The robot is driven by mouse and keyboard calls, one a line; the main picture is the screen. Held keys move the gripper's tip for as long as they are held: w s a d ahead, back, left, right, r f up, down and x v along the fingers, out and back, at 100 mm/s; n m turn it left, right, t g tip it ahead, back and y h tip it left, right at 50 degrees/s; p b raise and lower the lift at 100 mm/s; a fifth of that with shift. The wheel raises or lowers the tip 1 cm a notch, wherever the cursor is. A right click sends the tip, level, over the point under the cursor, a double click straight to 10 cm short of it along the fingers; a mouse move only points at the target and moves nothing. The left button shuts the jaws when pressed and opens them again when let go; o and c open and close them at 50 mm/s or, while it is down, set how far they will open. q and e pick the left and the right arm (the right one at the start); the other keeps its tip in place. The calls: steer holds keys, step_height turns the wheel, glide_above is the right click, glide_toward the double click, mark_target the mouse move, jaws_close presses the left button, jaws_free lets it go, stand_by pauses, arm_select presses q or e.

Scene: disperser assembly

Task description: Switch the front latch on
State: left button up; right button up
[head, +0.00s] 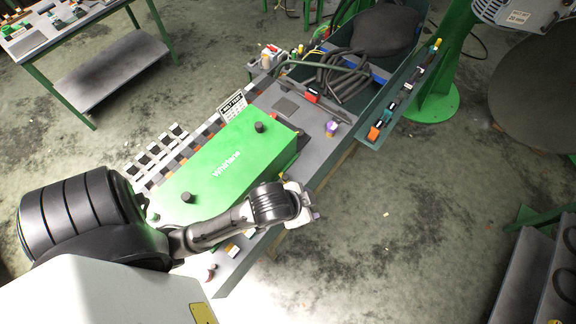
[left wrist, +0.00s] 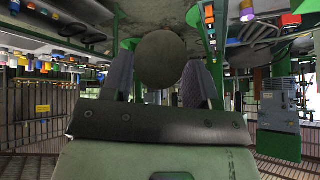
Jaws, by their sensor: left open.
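A green disperser cover (head: 222,160) with white lettering and black knobs (head: 259,127) lies along the grey bench (head: 316,136). I cannot clearly tell the front latch apart; a dark part (head: 301,141) shows at the cover's right end. My left arm reaches across the near end of the cover. My left gripper (head: 308,204) is over the bench's near long edge, beside the cover. In the left wrist view its two fingers (left wrist: 160,80) stand apart with no object seen held between them. The arm hides part of the cover's near side. My right gripper is not in view.
Black hoses (head: 345,84) lie in a bin at the bench's far end, beside a narrow tray of coloured parts (head: 402,98). A purple-topped item (head: 332,128) stands on the bench. Small parts (head: 232,248) lie near the arm. Open floor (head: 385,230) is at right.

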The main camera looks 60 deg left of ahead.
arm_select(q)
steer(key=w+d+f+m+b, duration=0.25)
steer(key=w+d+f, duration=0.2)
steer(key=w, duration=0.25)
steer(key=m+g+y, duration=0.4)
steer(key=m+y, duration=1)
steer(key=m, duration=0.1)
glide_toward(286, 177)
steer(key=p+x, duration=0.1)
steer(key=x, duration=0.6)
steer(key=shift+a+f, duration=0.15)
steer(key=shift+a, duration=0.25)
steer(key=shift+x, duration=0.9)
